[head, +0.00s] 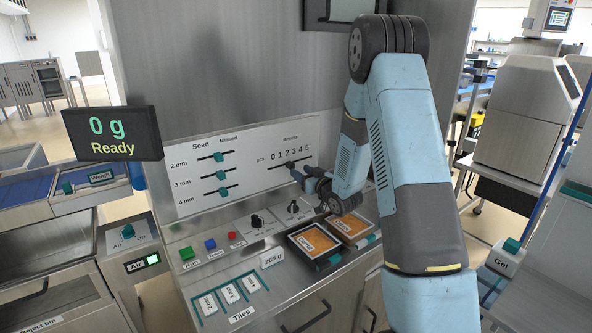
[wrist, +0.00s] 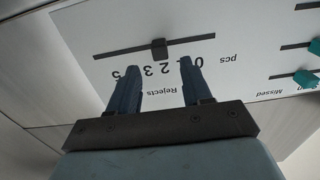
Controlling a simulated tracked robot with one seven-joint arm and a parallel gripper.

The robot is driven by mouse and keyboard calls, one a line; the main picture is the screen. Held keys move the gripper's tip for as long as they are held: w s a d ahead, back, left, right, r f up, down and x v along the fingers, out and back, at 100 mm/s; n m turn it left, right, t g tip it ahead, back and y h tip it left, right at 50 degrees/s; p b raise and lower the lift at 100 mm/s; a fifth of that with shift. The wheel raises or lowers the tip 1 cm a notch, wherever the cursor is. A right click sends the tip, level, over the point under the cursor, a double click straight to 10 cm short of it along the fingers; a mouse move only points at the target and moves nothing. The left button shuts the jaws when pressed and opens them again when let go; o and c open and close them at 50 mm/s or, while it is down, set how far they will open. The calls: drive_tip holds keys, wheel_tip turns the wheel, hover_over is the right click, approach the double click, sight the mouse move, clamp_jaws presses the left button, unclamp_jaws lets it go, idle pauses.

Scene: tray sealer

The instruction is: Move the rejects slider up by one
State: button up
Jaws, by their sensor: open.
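The Rejects slider is a dark knob (wrist: 159,48) on a dark slot in the white panel. In the wrist view, which shows the panel upside down, the knob stands about in line with the 2 of the 0-to-5 scale. My gripper (wrist: 158,65) is open and empty, its two blue fingers spread to either side of the knob's line, tips just short of it in the picture. The fingers cover the 1 and 4. In the head view my gripper (head: 297,173) is at the Rejects slot (head: 307,156), and hides the knob.
Three teal Seen/Missed sliders (head: 221,174) are left on the same panel (head: 190,195). Below are two dark knobs (head: 257,221), coloured buttons (head: 210,244) and two orange-topped trays (head: 313,240). A display (head: 112,133) reads 0 g, Ready.

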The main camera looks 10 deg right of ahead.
drive_tip(key=v, duration=0.8)
